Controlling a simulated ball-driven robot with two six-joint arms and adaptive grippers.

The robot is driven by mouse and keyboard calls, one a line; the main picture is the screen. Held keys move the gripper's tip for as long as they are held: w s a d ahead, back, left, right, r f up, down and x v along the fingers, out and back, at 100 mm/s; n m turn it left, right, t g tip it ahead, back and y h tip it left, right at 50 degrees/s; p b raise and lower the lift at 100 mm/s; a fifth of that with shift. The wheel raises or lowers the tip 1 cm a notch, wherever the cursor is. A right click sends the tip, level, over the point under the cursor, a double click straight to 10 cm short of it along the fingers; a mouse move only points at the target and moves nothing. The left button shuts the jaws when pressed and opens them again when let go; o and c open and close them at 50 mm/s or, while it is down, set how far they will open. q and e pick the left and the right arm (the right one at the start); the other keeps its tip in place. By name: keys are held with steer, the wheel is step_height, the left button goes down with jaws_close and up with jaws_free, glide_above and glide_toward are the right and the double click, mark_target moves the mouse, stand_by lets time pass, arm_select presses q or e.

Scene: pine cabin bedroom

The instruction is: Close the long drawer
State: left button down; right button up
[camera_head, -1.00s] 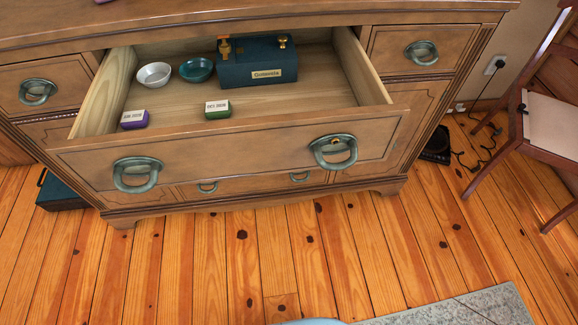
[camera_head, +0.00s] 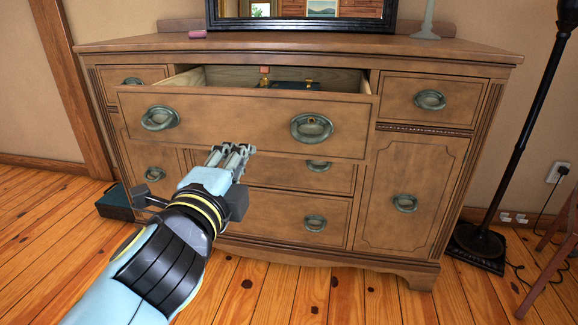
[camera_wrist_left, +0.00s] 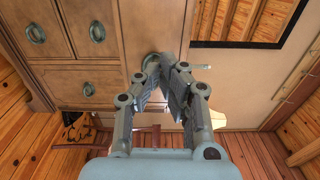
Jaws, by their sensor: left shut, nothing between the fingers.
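The long drawer (camera_head: 240,128) stands pulled out at the top middle of the wooden dresser. Its front carries two oval metal handles, a left one (camera_head: 160,118) and a right one (camera_head: 312,128). My left gripper (camera_head: 232,150) is shut and empty, in front of the drawer front's lower edge between the handles. In the left wrist view its fingers (camera_wrist_left: 168,62) meet near a round handle. I cannot tell whether it touches the drawer. My right gripper is not in view.
The dresser top (camera_head: 300,44) holds a dark-framed mirror and a small pink item. A dark teal case (camera_head: 115,203) lies on the floor at left. A black lamp stand (camera_head: 480,235) and a chair are at right. Wood floor in front is open.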

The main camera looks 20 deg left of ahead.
arm_select(q)
steer(key=f, duration=0.2)
glide_toward(267, 126)
steer(key=b+x, duration=0.1)
steer(key=x, duration=0.6)
steer(key=shift+w+a, duration=0.1)
steer(key=shift+w, duration=0.05)
steer(key=shift+w, duration=0.1)
